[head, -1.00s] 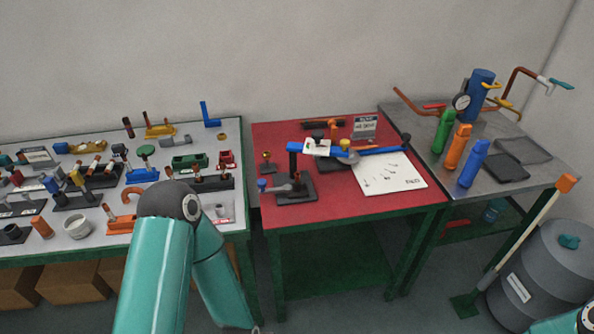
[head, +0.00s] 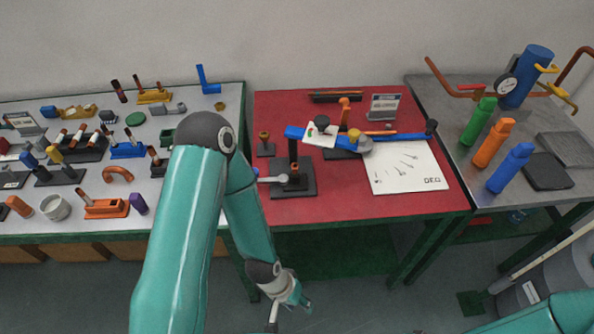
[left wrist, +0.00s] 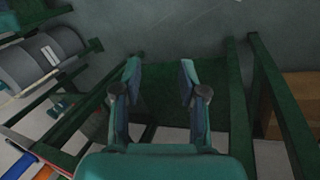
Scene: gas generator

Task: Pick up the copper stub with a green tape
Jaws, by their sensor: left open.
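I cannot make out green tape on any copper stub. Several small copper-coloured stubs stand in holders on the grey table, among them a group in a dark holder (head: 78,140) and upright ones in a yellow holder (head: 153,94) in the head view. My left gripper (head: 288,304) hangs low in front of the red table, below its top and away from the stubs. In the left wrist view the left gripper (left wrist: 160,78) is open and empty, with its fingers over the floor and green table legs. My right gripper is out of view.
The red table (head: 340,205) holds a blue pipe fixture (head: 400,137) and a white sheet (head: 408,172). Green, orange and blue bottles (head: 511,167) stand on the metal table at right. The left table (head: 185,205) is crowded. Its front edge lies beside my left arm.

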